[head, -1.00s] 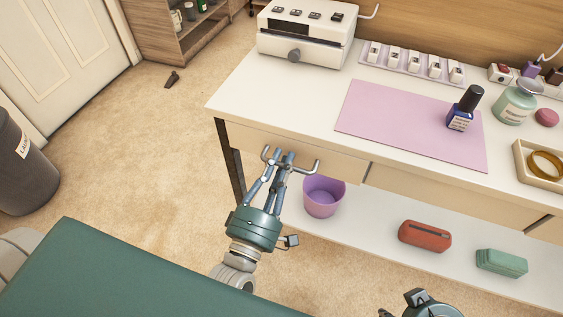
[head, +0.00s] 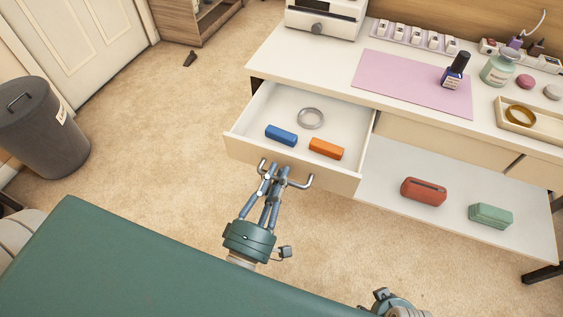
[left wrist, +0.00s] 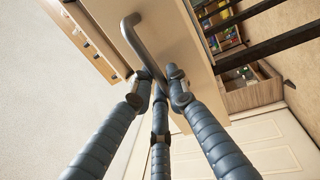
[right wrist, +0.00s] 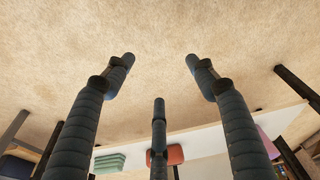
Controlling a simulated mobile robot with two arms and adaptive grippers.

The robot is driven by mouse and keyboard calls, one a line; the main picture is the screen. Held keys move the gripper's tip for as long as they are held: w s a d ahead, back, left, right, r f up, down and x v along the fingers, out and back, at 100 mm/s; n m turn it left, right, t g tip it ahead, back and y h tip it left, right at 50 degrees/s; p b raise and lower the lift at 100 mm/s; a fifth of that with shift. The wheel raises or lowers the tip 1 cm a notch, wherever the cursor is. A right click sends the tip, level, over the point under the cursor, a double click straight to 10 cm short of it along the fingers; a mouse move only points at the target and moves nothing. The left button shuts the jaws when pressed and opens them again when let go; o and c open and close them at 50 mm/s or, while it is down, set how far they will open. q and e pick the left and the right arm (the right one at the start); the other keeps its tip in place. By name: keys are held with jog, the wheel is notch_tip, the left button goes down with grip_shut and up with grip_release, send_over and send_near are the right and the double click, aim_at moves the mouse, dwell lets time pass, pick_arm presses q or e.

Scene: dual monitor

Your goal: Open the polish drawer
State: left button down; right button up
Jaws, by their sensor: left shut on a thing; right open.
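The polish drawer (head: 352,184) stands pulled out from the left of the desk front. Inside it lie a blue block (head: 281,135), an orange block (head: 326,148) and a grey ring (head: 311,118). My left gripper (head: 273,170) is shut on the grey bar handle (head: 300,183) at the drawer front. The left wrist view shows the fingers (left wrist: 162,82) around the handle (left wrist: 140,45). My right gripper (right wrist: 159,65) is open and empty, with bare carpet beyond its fingers. In the head view only part of my right gripper shows at the bottom edge.
The desk top holds a pink mat (head: 412,85), a dark blue polish bottle (head: 455,70) and a white box device (head: 325,18). A red case (head: 424,191) and a green case (head: 491,215) lie on the lower shelf. A grey bin (head: 45,125) stands left on open carpet.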

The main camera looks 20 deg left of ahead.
pick_arm(q)
jog(key=shift+s+f, duration=0.2)
jog(key=shift+s, duration=1.05)
pick_arm(e)
jog(key=shift+s+f, duration=0.35)
jog(key=shift+f, duration=0.55)
pick_arm(q)
jog(key=c, duration=1.8)
grip_release()
jog(key=s+f, duration=0.2)
jog(key=s, duration=0.9)
jog(key=shift+s+a, duration=0.2)
jog(key=shift+s, duration=0.2)
